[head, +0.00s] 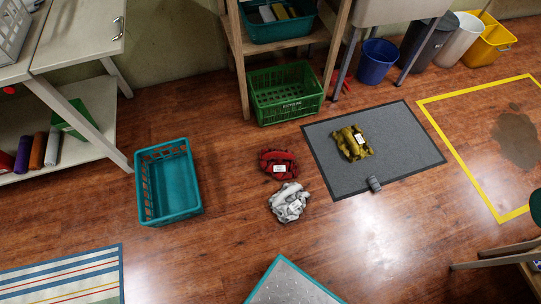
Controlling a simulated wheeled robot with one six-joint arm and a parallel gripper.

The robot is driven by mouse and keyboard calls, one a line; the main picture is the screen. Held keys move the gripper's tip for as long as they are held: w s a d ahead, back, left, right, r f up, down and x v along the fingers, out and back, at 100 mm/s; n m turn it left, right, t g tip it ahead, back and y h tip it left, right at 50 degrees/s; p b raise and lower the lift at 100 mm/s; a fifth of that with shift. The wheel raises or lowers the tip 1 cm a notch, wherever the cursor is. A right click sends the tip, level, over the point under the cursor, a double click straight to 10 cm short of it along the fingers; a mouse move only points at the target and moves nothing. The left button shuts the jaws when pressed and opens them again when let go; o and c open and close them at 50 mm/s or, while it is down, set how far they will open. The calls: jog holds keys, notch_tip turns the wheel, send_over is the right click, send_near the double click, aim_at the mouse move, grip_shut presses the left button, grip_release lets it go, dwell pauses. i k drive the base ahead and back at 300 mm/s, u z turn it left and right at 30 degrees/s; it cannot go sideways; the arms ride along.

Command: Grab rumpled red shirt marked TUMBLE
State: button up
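A rumpled red shirt (279,164) lies on the wooden floor near the middle of the head view. It has a small white label, too small to read here. A rumpled grey-white cloth (289,202) with a label lies just below it. A rumpled olive-yellow cloth (352,143) with a label lies on the grey mat to the right. My gripper is not in view.
An empty teal basket (199,208) stands left of the shirt. A green crate (285,92) stands behind it under a wooden shelf. A grey mat (405,167) holds a small grey item (374,184). Yellow tape (452,145) frames a dark stain (518,138). Floor around the shirt is mostly open.

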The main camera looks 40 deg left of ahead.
aim_at(280, 163)
jog(key=u, duration=0.5)
jog(key=i, duration=0.6)
jog(key=u, duration=1.15)
jog(key=i, duration=0.25)
jog(key=u, duration=0.15)
